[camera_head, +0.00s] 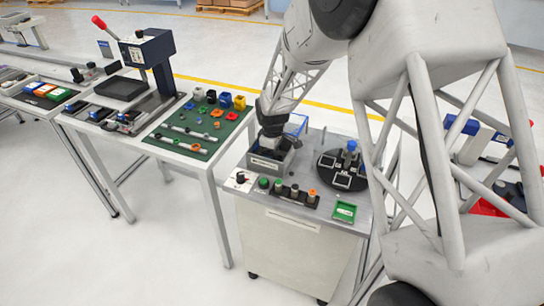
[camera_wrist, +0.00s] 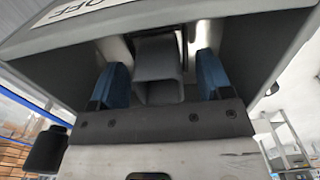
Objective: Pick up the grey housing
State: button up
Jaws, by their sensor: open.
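The grey housing (camera_wrist: 158,75) shows in the wrist view as a grey, box-like part inside a dark grey bin. My gripper (camera_wrist: 163,58) is open, with one blue finger on each side of the housing. I cannot tell whether either finger touches it. In the head view my gripper (camera_head: 272,130) points down into the labelled grey bin (camera_head: 264,165) on the small workbench. The arm and bin walls hide the housing there.
A dark round plate (camera_head: 343,167) with fixtures stands right of the bin. A row of knobs (camera_head: 285,192) and a green tray (camera_head: 344,212) lie in front. A green mat (camera_head: 195,137) with several coloured parts is on the left table, near a lever press (camera_head: 150,50).

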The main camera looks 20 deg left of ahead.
dwell(0.5)
jog(key=c, duration=1.1)
jog(key=shift+r, duration=0.15)
jog(key=shift+r, duration=4.85)
